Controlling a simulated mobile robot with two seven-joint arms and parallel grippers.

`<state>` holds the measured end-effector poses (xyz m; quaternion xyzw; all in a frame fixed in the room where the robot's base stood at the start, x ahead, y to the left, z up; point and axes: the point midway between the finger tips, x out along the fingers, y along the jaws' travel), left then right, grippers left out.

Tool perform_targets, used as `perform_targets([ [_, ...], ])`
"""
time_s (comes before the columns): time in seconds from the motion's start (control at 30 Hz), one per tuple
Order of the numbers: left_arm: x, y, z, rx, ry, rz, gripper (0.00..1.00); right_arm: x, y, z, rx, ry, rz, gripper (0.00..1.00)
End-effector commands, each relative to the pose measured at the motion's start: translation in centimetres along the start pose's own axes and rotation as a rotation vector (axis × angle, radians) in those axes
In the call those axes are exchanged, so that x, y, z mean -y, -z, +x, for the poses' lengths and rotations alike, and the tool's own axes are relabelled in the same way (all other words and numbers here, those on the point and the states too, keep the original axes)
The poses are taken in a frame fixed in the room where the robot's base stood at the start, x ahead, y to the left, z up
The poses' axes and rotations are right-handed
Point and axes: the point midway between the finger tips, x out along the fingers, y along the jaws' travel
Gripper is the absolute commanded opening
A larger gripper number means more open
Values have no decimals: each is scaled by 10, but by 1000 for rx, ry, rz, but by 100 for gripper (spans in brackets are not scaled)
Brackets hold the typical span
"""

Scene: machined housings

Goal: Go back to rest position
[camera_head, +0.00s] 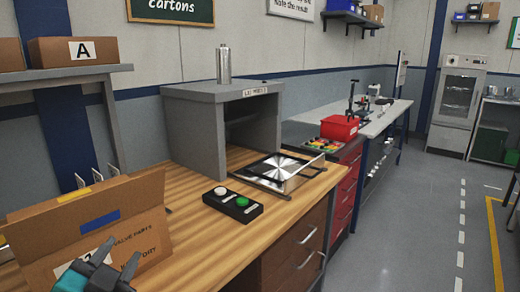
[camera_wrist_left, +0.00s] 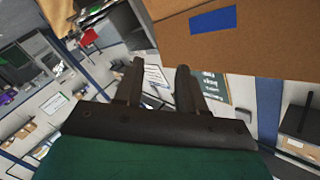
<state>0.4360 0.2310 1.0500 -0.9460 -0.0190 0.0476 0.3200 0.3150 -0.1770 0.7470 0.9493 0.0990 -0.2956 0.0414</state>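My left gripper (camera_head: 108,272) is at the lower left of the head view, in front of an open cardboard box (camera_head: 110,215) on the wooden bench. In the left wrist view the two dark fingers of the left gripper (camera_wrist_left: 160,75) stand apart with nothing between them. The cardboard box (camera_wrist_left: 255,40) fills the upper right of that view, beside the fingers. My right gripper is not clearly in view; only a dark bit shows at the head view's right edge.
A red bin (camera_head: 339,128) stands beyond. The floor (camera_head: 410,220) at right is clear.

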Motion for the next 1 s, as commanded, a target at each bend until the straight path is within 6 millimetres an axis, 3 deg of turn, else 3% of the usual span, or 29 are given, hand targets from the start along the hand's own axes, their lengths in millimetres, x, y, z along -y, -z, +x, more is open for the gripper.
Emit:
perform_targets([
  [0.03,-19,-33,-11,141,-61,-68,40,0,0,0,1,0,0,82],
  [0.1,-44,-70,-29,318,-142,-144,40,0,0,0,1,0,0,82],
  [0.2,-73,-108,-58,517,-238,-222,40,0,0,0,1,0,0,82],
  [0.4,-114,-151,-116,805,-391,-321,40,0,0,0,1,0,0,82],
  [0.63,-149,-174,-182,1067,-546,-399,40,0,0,0,1,0,0,82],
  [1.0,-181,-197,-141,875,-508,-434,40,0,-5,3,1,-1,0,82],
])
